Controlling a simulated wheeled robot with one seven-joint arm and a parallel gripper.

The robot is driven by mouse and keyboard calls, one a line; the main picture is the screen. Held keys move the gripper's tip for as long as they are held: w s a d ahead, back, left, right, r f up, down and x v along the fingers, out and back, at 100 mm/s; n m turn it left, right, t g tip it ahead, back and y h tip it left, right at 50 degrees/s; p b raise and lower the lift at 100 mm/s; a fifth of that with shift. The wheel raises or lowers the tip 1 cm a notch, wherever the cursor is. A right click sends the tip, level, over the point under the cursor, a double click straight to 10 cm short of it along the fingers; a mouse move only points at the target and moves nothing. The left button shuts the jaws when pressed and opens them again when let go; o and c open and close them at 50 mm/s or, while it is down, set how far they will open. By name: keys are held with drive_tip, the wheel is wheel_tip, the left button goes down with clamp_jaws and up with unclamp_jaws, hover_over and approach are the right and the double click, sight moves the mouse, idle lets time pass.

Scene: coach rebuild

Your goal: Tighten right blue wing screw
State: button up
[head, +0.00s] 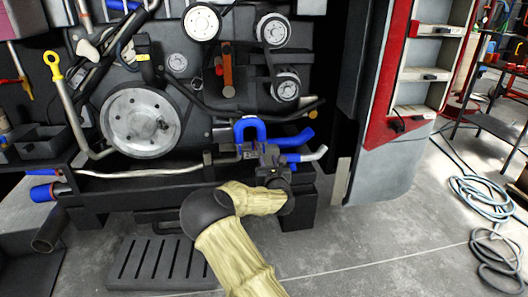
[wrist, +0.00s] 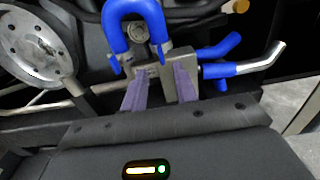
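Blue parts stand out from the machine right of a blue U-shaped piece (head: 250,126). In the wrist view, an upper blue prong (wrist: 222,46) and a lower blue piece with a silver end (wrist: 262,62) are there. I cannot tell for sure which is the wing screw. My gripper (head: 266,158) is at a grey block (wrist: 180,64) just below and left of these blue parts. In the wrist view, my two purplish fingers (wrist: 160,76) are apart, in front of the block. Whether they touch it is unclear. The arm hides part of this area in the head view.
A large grey pulley (head: 140,122) and several smaller pulleys and belts lie left and above. A yellow-handled dipstick (head: 54,66) stands at left. A red-and-grey body panel (head: 384,90) is at right. Coiled hose (head: 484,198) lies on the open floor.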

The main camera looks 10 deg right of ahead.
sight(264, 148)
drive_tip(key=shift+w+b, duration=0.7)
drive_tip(key=shift+w, duration=3.55)
clamp_jaws()
